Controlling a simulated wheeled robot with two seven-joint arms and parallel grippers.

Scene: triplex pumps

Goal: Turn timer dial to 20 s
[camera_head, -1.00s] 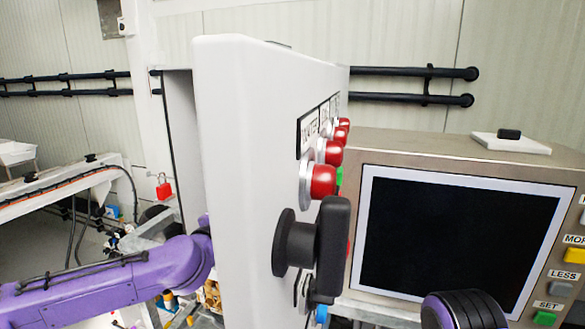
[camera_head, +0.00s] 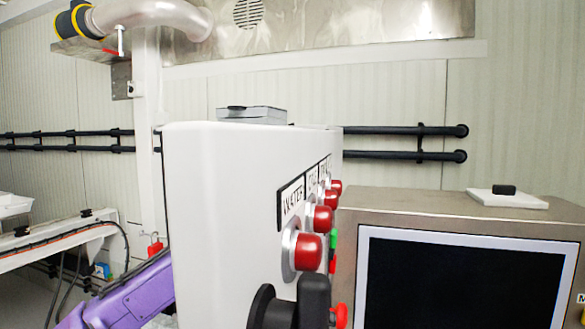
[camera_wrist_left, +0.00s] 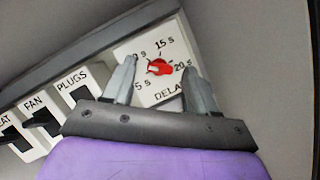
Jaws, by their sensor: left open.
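In the left wrist view the timer dial (camera_wrist_left: 158,67) is a red knob on a white plate labelled DELAY (camera_wrist_left: 168,92). Marks 5 s, 15 s and 20 s are readable around it; another mark at upper left is partly hidden. A pale mark shows on the knob's left part, but I cannot tell its exact setting. My left gripper (camera_wrist_left: 159,64) is open, with its fingers to either side of the knob and gaps visible between. In the head view my left arm goes behind a white cabinet, which hides the gripper and dial. My right gripper is not in view.
Switches labelled FAN (camera_wrist_left: 40,114) and PLUGS (camera_wrist_left: 78,92) sit left of the dial. In the head view the white cabinet (camera_head: 215,220) carries red buttons (camera_head: 308,250) and a black handle (camera_head: 314,300). A dark screen (camera_head: 460,285) stands to the right.

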